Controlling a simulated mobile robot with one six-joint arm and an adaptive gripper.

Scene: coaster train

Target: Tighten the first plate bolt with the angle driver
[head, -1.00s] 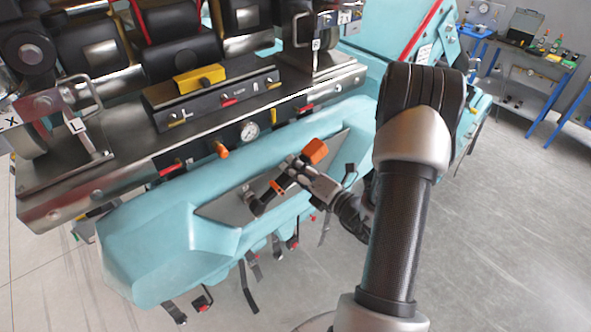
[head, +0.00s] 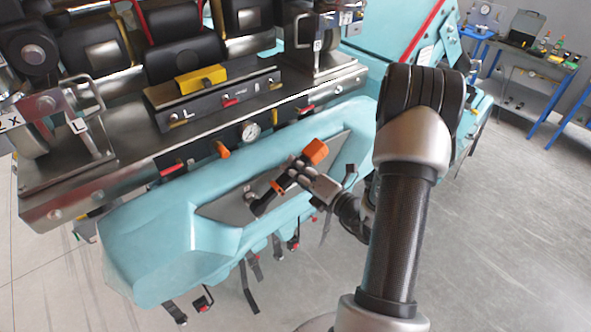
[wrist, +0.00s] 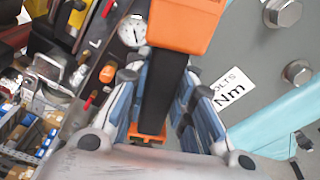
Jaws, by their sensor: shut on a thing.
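My gripper (head: 292,174) is shut on the angle driver, an orange-and-black tool, around its dark handle. The driver's orange end (head: 316,152) points up and right in the head view. Its black lower end lies in front of the grey plate (head: 222,210) on the turquoise body. In the wrist view the angle driver (wrist: 180,25) sits between the fingers. Whether the driver touches a bolt cannot be told.
A steel ledge with a pressure gauge (head: 250,131) and an orange knob (head: 222,149) runs just above the plate. Dark straps (head: 248,290) hang below the turquoise body (head: 150,250). A blue workbench (head: 535,55) stands far right, with open floor before it.

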